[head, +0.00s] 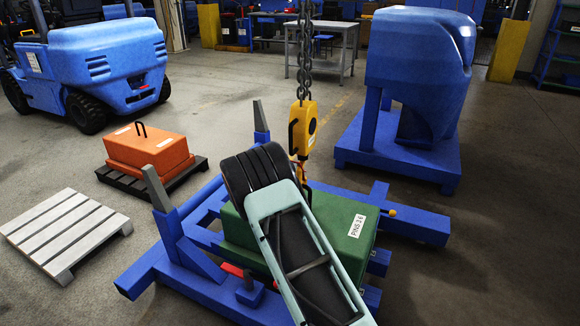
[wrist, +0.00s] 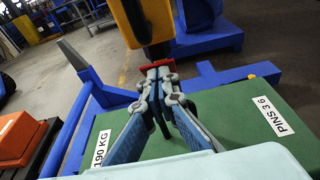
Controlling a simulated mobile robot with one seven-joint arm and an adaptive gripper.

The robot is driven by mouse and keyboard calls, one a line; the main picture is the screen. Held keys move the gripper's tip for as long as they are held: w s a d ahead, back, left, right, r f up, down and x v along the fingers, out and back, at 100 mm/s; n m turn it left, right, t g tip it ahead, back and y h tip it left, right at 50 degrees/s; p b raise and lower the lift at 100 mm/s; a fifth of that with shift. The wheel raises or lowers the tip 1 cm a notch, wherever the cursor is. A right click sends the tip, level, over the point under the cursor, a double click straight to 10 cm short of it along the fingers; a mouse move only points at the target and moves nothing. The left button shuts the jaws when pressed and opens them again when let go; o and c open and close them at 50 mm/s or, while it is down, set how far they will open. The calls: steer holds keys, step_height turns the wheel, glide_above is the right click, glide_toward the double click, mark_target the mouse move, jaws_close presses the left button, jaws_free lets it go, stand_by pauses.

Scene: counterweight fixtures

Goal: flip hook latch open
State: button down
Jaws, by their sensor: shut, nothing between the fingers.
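The yellow hook block (head: 303,128) hangs on a chain above the green counterweight (head: 345,222), and its lower end also shows in the wrist view (wrist: 143,20). A small red part (wrist: 157,65), perhaps the hook latch, shows just under the block. My gripper (wrist: 160,78) is shut and empty, with its fingertips at or just in front of that red part. I cannot tell whether they touch. The hook itself is mostly hidden behind the fingers. In the head view, my arm covers the gripper and part of the counterweight.
The counterweight sits in a blue frame (head: 411,222) with upright posts (head: 160,190). An orange weight (head: 148,148) on a dark pallet and a grey pallet (head: 65,232) lie left. A blue machine (head: 418,75) stands behind right, a blue forklift (head: 105,62) behind left.

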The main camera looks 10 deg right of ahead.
steer(key=shift+w+d+r+g+y+p, duration=0.25)
steer(key=shift+w+r+g+p, duration=0.15)
steer(key=shift+r+p, duration=0.1)
steer(key=shift+w+d+r+g+y+p, duration=0.3)
steer(key=shift+w+r+p, duration=0.1)
steer(key=shift+r, duration=0.1)
